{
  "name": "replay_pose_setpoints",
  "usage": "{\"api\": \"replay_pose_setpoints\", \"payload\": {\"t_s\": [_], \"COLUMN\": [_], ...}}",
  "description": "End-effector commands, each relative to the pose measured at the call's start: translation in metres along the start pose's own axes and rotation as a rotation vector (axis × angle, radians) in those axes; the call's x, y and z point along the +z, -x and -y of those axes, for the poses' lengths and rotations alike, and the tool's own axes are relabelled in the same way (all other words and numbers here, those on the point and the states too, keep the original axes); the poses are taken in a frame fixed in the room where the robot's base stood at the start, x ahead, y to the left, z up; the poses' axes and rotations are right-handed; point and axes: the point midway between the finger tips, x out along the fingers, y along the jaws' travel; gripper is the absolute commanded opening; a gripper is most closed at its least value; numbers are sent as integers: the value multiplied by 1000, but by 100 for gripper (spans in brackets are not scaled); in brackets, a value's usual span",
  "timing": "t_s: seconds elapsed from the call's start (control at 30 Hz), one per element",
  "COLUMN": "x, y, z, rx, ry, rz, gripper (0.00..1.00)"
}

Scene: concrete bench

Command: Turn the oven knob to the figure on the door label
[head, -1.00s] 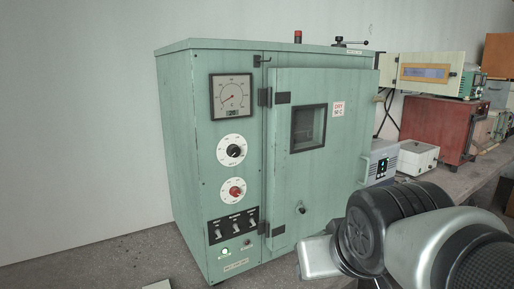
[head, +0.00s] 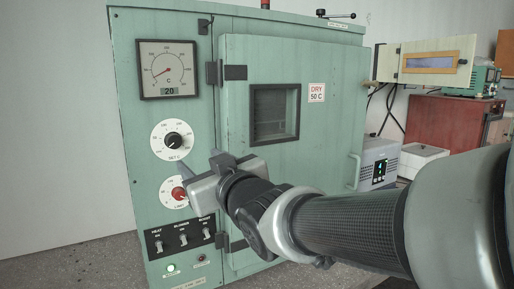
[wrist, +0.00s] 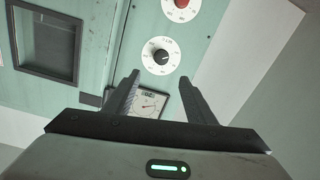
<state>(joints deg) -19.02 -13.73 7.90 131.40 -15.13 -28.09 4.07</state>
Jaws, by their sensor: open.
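The green oven (head: 290,60) stands on the bench. Its black set knob (head: 173,141) sits on a white dial; the same knob shows in the wrist view (wrist: 162,57) ahead of my fingers. A red knob (head: 179,194) on a second white dial is below it, partly hidden by my gripper; it also shows in the wrist view (wrist: 182,3). The door label (head: 317,93) reads "DRY 50 C". My gripper (head: 199,170) is open and empty, in front of the panel at the right of the dials. The gauge (head: 168,69) has a readout of 20.
Toggle switches (head: 183,237) and a lit green lamp (head: 170,268) sit low on the panel. The door window (head: 274,112) and hinges are right of the dials. Other instruments, including a red box (head: 440,126), stand at the right. The wall at left is clear.

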Motion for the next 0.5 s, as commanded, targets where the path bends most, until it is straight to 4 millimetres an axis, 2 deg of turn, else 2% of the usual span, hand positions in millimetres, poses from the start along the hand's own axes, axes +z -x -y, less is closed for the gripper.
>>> {"api": "replay_pose_setpoints", "payload": {"t_s": [0.17, 0.27, 0.5], "x": [-2, -2, -3], "y": [-11, -25, -76], "z": [5, 5, 5], "rx": [-12, -12, -11], "ry": [2, 1, 0], "rz": [-17, -15, -14], "gripper": [50, 50, 50]}}
